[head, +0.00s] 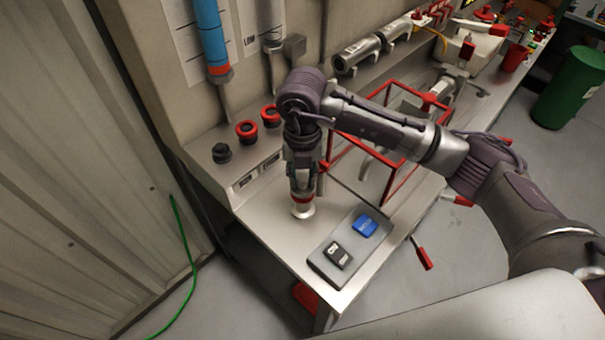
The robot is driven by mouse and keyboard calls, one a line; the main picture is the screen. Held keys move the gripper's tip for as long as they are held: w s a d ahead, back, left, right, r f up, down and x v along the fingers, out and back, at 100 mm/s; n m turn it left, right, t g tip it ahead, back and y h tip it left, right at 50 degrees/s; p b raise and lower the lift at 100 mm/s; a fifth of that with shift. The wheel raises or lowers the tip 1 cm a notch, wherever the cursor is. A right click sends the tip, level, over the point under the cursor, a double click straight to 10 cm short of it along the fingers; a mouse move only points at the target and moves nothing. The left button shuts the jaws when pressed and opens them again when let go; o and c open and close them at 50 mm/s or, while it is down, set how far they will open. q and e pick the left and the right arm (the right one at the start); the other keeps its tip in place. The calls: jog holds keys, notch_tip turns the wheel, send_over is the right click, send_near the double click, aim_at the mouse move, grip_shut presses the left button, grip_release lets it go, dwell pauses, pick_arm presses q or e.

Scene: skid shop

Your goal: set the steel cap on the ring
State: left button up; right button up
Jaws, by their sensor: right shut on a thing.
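My right gripper (302,186) points straight down over the left part of the steel bench. It is shut on a small bright steel piece (303,210), which looks like the steel cap. A red band shows just above the piece, between it and the gripper. The piece is low over the bench top; I cannot tell whether it touches. I cannot tell which ring is the task's. My left gripper is out of view.
A black knob (221,153) stands beside the rings. A red frame (404,184) stands behind my right arm. A green bin (568,88) is far right.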

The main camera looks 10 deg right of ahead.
jog(key=shift+f+b, duration=0.4)
jog(key=shift+b, duration=0.1)
jog(key=o, duration=1)
jog(key=o, duration=0.6)
jog(key=shift+c, duration=0.2)
jog(key=shift+r, duration=0.2)
jog(key=shift+r+p, duration=0.75)
jog(key=shift+r, duration=0.5)
